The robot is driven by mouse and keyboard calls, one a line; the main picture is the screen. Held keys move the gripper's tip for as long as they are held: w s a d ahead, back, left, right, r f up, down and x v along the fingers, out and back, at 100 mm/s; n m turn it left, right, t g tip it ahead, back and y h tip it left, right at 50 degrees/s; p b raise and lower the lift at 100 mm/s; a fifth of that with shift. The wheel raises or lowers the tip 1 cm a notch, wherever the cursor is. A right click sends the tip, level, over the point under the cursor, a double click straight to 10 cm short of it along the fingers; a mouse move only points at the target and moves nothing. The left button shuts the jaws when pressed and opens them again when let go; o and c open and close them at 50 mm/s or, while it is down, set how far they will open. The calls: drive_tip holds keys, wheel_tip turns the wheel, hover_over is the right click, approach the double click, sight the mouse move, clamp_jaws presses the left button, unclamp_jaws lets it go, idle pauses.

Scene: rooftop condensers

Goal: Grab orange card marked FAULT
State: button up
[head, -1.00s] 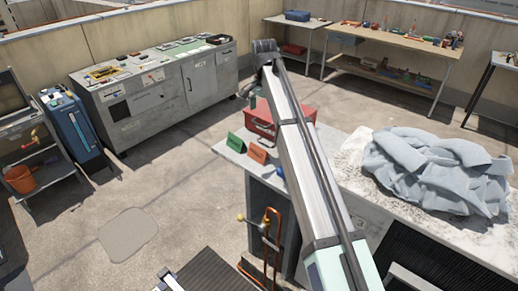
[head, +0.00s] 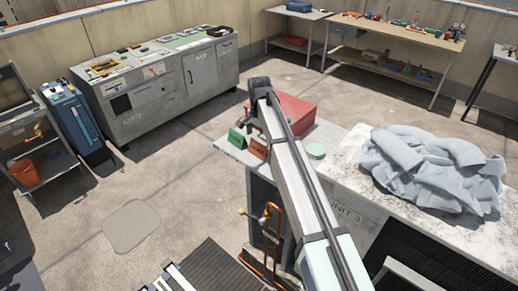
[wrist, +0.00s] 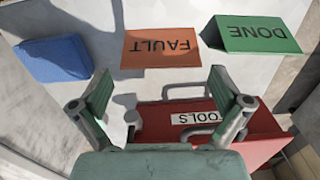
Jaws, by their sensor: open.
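The orange card (wrist: 160,48) marked FAULT stands on the pale top of a unit, its lettering upside down in the wrist view. In the head view the orange card (head: 258,149) is beside a green card, with my arm close to its right. My gripper (wrist: 160,80) is open and empty. Its two fingers are spread to the left and right, and the card shows between and just beyond their tips. The fingers appear apart from the card. In the head view my arm hides most of the gripper.
The green DONE card (wrist: 255,35) is right of the orange card and a blue piece (wrist: 53,60) is left. A red toolbox (wrist: 250,130) lies under the fingers in the wrist view. A crumpled grey cloth (head: 430,170) covers part of the unit's top at right.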

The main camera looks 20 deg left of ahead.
sight(259, 143)
drive_tip(key=shift+f+p, duration=1.1)
drive_tip(key=shift+f, duration=1.5)
drive_tip(key=c, duration=0.7)
